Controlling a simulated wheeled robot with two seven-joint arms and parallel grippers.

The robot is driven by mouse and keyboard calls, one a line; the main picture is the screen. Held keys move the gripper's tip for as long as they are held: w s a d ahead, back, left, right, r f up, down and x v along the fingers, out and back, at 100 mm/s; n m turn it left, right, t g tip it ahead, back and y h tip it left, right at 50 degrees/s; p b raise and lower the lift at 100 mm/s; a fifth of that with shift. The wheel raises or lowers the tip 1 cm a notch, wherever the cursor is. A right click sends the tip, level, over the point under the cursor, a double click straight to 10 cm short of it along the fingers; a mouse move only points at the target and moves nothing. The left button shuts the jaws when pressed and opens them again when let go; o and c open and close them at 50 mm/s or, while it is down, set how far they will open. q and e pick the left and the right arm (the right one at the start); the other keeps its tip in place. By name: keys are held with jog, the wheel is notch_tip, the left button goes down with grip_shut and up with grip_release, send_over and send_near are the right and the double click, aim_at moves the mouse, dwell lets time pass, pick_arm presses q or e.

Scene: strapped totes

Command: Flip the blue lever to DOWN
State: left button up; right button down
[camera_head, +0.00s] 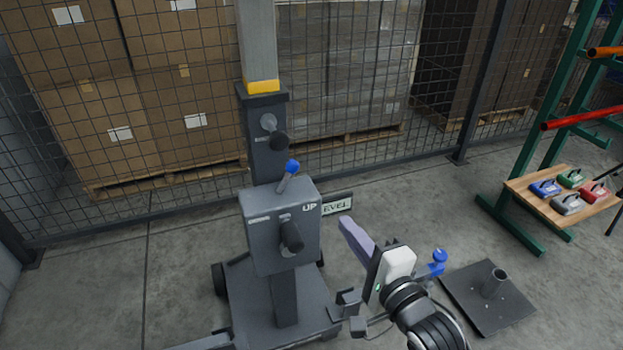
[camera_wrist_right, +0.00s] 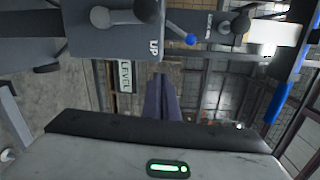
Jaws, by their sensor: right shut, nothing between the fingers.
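The blue lever (camera_head: 291,167) is a grey rod with a blue knob, sticking up and slightly right from the grey box (camera_head: 262,240) on the stand. The box's front face carries the word UP and a dark round handle. The lever's blue knob also shows in the right wrist view (camera_wrist_right: 191,39). My right gripper (camera_head: 348,228) has purple fingers, shut with nothing between them. It is right of the box, lower than the lever and apart from it. The fingers show in the wrist view (camera_wrist_right: 162,85). My left gripper is not in view.
A sign reading LEVEL (camera_head: 336,204) is beside the box. A second dark knob (camera_head: 276,139) is on the post behind. Wire mesh fencing with boxes stands behind. A floor plate with a short tube (camera_head: 490,295) and a green rack with a wooden shelf (camera_head: 560,205) are right.

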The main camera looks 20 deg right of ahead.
aim_at(287, 177)
jog(key=r+m, duration=0.1)
jog(key=r, duration=0.1)
jog(key=w+r+m+t, duration=0.1)
jog(key=shift+w+d+r+m, duration=0.1)
jog(key=shift+d+r+m, duration=0.2)
jog(key=shift+d, duration=0.05)
jog(key=shift+w+a+r, duration=0.2)
jog(key=shift+w+a, duration=0.55)
jog(key=shift+w, duration=1)
jog(key=shift+w+a+r, duration=0.25)
jog(key=shift+w+a, duration=0.55)
jog(key=shift+w, duration=1)
jog(key=shift+w+a+r, duration=0.2)
jog(key=shift+w+a, duration=0.55)
jog(key=shift+w, duration=1)
